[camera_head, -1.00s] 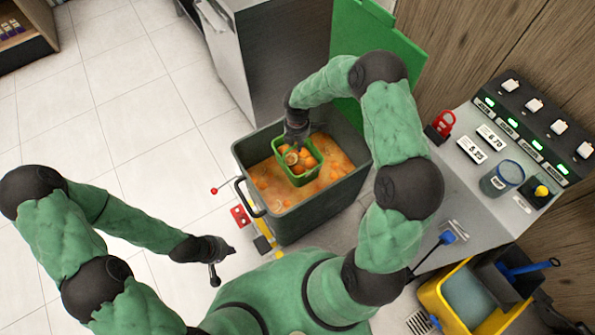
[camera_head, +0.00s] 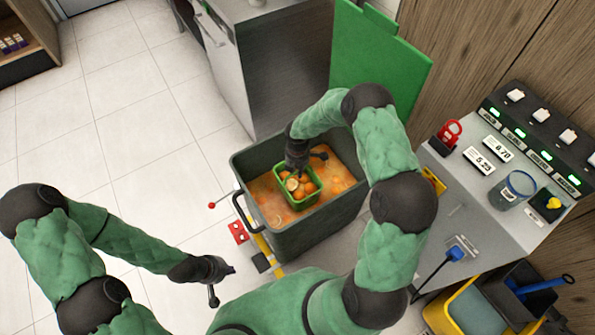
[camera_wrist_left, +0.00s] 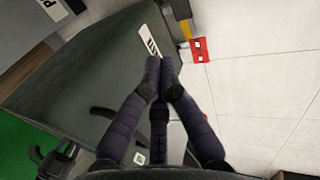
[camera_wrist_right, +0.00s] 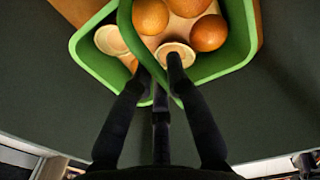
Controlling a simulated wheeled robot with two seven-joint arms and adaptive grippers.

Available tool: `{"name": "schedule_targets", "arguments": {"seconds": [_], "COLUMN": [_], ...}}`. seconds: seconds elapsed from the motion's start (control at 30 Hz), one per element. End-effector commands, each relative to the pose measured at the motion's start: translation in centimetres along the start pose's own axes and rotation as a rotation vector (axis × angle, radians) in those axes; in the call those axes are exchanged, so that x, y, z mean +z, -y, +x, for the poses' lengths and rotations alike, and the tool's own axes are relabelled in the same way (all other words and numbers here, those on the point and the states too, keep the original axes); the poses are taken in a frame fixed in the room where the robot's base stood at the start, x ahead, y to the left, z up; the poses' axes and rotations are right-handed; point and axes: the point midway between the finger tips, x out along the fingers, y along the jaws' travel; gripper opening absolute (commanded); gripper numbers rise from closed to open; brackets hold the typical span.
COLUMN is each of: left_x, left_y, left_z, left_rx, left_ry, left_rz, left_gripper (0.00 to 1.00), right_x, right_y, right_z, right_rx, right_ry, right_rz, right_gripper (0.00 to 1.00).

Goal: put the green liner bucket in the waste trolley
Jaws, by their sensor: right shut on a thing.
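The green liner bucket (camera_head: 293,200) holds whole oranges and cut orange halves. It sits inside the opening of the dark grey waste trolley (camera_head: 318,228), among orange pulp and peel. My right gripper (camera_head: 296,160) reaches down into the trolley and is shut on the bucket at its rim or handle. In the right wrist view the fingers (camera_wrist_right: 160,75) close on a green strip of the bucket (camera_wrist_right: 235,45). My left gripper (camera_head: 222,275) hangs empty left of the trolley, low and outside it. In the left wrist view its fingertips (camera_wrist_left: 160,75) are close together.
A green lid panel (camera_head: 375,60) stands up behind the trolley. A grey counter (camera_head: 460,205) with scales and switches is at the right. A yellow mop bucket (camera_head: 455,310) stands at the lower right. Tiled floor (camera_head: 140,110) is clear at the left.

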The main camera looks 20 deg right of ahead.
Motion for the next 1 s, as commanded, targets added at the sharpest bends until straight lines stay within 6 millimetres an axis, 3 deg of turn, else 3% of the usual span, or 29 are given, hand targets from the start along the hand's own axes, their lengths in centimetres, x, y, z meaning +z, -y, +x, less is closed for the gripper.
{"name": "schedule_targets", "arguments": {"seconds": [0.57, 0.6, 0.67, 1.0], "left_x": [0.0, 0.0, 0.0, 0.0], "left_y": [0.3, 0.2, 0.2, 0.2], "left_z": [0.7, 0.7, 0.7, 0.6], "left_rx": [0.000, 0.000, 0.000, 0.000], "left_ry": [0.000, 0.000, 0.000, 0.000], "left_rz": [0.000, 0.000, 0.000, 0.000], "left_gripper": [0.00, 0.00, 0.00, 0.00], "right_x": [0.1, 0.0, 0.0, 0.0], "right_y": [-0.1, 0.0, 0.0, 0.0], "right_z": [1.1, 1.2, 1.2, 1.0], "right_rx": [0.002, 0.000, 0.000, -0.001], "right_ry": [0.001, 0.000, 0.000, 0.000], "right_rz": [0.000, 0.000, 0.000, 0.000], "right_gripper": [0.00, 0.27, 0.39, 0.39]}}
